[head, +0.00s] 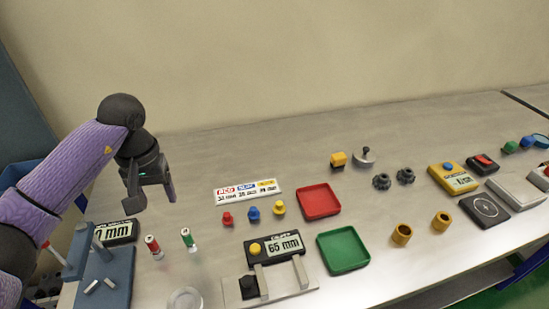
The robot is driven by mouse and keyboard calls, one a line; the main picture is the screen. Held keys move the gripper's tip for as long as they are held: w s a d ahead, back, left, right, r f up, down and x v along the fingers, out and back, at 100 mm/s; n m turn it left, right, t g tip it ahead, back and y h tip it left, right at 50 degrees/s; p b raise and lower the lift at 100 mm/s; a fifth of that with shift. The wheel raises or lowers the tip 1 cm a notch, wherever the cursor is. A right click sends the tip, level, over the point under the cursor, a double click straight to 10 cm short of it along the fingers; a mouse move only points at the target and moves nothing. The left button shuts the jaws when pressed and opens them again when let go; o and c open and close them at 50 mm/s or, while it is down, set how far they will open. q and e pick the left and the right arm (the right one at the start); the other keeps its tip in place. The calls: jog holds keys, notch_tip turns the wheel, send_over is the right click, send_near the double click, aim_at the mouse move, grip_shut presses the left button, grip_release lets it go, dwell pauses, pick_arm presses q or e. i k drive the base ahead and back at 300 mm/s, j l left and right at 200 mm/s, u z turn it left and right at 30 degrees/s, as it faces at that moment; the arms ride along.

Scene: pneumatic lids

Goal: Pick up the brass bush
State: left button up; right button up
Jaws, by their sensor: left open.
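Two brass-coloured hollow cylinders stand upright on the bench, right of centre: one brass bush (402,234) and, a little to its right and farther back, another brass bush (441,221). They are apart from each other, and nothing touches them. My left gripper (154,199) is open and empty, with its fingers pointing down over the left part of the bench, far to the left of both bushes. My right gripper is not in view.
Between gripper and bushes lie a green tray (343,249), a red tray (318,201), a gauge reading 65 mm (283,246) and small coloured knobs (253,213). Dark gears (382,181) and a yellow meter (453,179) are behind the bushes. The bench in front of them is clear.

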aim_at(441, 221)
jog(key=z, duration=1.25)
